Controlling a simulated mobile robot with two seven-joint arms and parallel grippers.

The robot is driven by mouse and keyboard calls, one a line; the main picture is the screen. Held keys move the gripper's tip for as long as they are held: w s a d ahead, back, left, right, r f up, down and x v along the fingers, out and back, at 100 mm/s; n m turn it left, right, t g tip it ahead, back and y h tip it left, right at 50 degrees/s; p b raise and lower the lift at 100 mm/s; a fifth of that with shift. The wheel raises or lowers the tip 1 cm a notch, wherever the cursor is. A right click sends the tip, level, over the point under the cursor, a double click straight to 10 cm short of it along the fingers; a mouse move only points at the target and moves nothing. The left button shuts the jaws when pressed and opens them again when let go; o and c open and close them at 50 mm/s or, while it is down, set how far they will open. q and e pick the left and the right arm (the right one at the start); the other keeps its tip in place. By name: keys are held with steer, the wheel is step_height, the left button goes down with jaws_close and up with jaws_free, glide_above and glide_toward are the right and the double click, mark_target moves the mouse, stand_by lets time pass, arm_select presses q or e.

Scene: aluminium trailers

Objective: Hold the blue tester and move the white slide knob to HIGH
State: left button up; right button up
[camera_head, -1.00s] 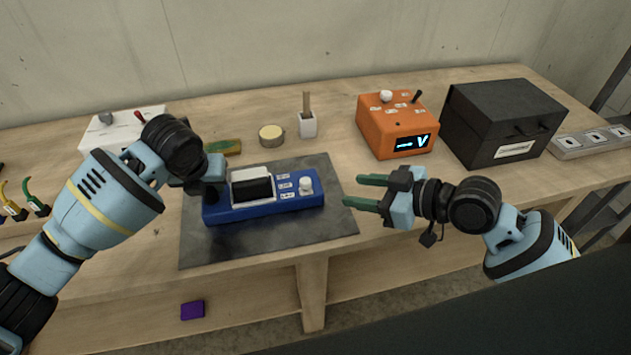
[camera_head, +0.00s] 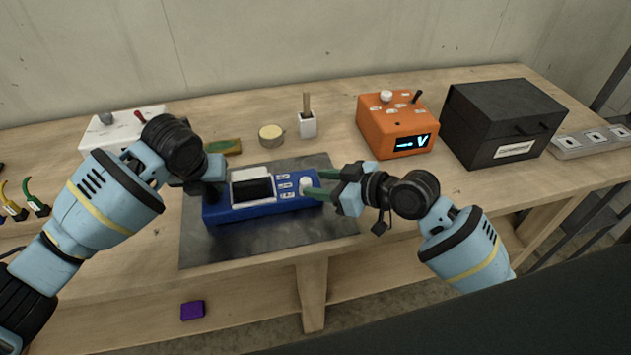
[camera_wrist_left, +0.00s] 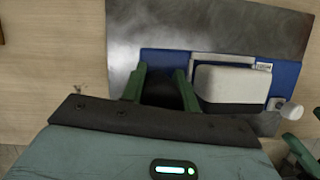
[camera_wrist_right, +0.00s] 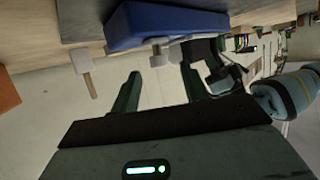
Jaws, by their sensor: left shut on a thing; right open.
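The blue tester (camera_head: 262,207) lies on a dark mat (camera_head: 215,250), with a pale-framed dark screen and small labels too small to read. Its white knob (camera_head: 305,184) is at the right end; it also shows in the left wrist view (camera_wrist_left: 291,112). My left gripper (camera_head: 208,186) is shut on a dark part at the tester's left end, between its green fingers in the left wrist view (camera_wrist_left: 160,78). My right gripper (camera_head: 312,184) is open at the knob. In the right wrist view (camera_wrist_right: 160,78) the knob lies between the fingertip lines; contact cannot be told.
An orange box with a lit display (camera_head: 395,125) and a black case (camera_head: 502,122) stand at the back right. A white cup with a stick (camera_head: 307,125), a round tin (camera_head: 271,135) and a white box (camera_head: 105,130) stand behind. A purple block (camera_head: 192,310) lies lower down.

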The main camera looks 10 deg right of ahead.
steer(key=shift+x, duration=1.05)
jaws_close()
